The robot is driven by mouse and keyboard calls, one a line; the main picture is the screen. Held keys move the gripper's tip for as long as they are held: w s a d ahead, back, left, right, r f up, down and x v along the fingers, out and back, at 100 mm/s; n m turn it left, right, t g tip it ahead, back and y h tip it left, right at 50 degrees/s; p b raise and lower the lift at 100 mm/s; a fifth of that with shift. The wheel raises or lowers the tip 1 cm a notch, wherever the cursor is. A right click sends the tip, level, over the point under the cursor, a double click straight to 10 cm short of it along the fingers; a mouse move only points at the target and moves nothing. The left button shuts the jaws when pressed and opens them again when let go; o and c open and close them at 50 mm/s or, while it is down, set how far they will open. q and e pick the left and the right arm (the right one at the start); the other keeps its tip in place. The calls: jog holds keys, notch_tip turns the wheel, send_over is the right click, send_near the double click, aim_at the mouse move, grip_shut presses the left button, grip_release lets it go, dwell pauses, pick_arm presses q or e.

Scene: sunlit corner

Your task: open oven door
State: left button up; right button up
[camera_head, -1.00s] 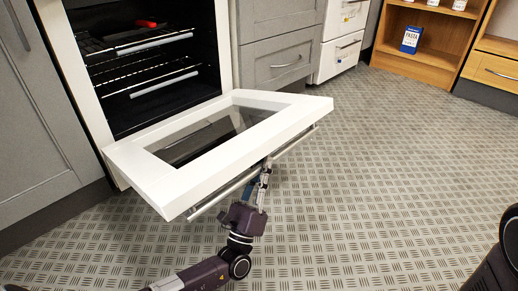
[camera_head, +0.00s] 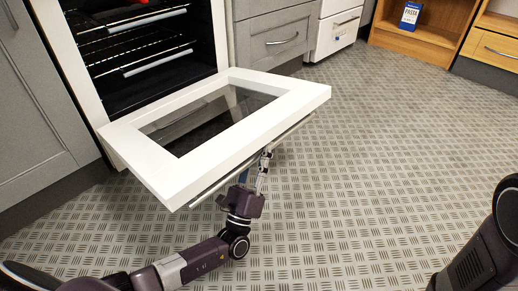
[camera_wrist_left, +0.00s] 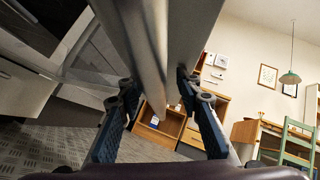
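The white oven door (camera_head: 285,98) with its dark glass window hangs folded down, close to level, in front of the open oven cavity (camera_head: 150,60). A long metal bar handle (camera_head: 215,188) runs along its outer edge. My left gripper (camera_head: 264,160) is at this handle, below the door edge. In the left wrist view, the two fingers (camera_wrist_left: 157,90) are spread apart and the handle bar (camera_wrist_left: 150,45) passes between them, with gaps visible on both sides. Part of my right arm shows at the lower right of the head view; its gripper is out of view.
Wire racks (camera_head: 140,60) and a red item (camera_head: 140,2) are inside the oven. Grey cabinets (camera_head: 278,38) flank it. A wooden shelf (camera_head: 425,35) with a blue box (camera_head: 410,15) stands at the back right. The patterned floor (camera_head: 370,150) is clear.

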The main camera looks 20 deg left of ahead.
pick_arm(q)
jog(key=shift+r, duration=0.1)
jog(key=v, duration=0.7)
jog(key=shift+s+f, duration=0.25)
jog(key=shift+f, duration=0.05)
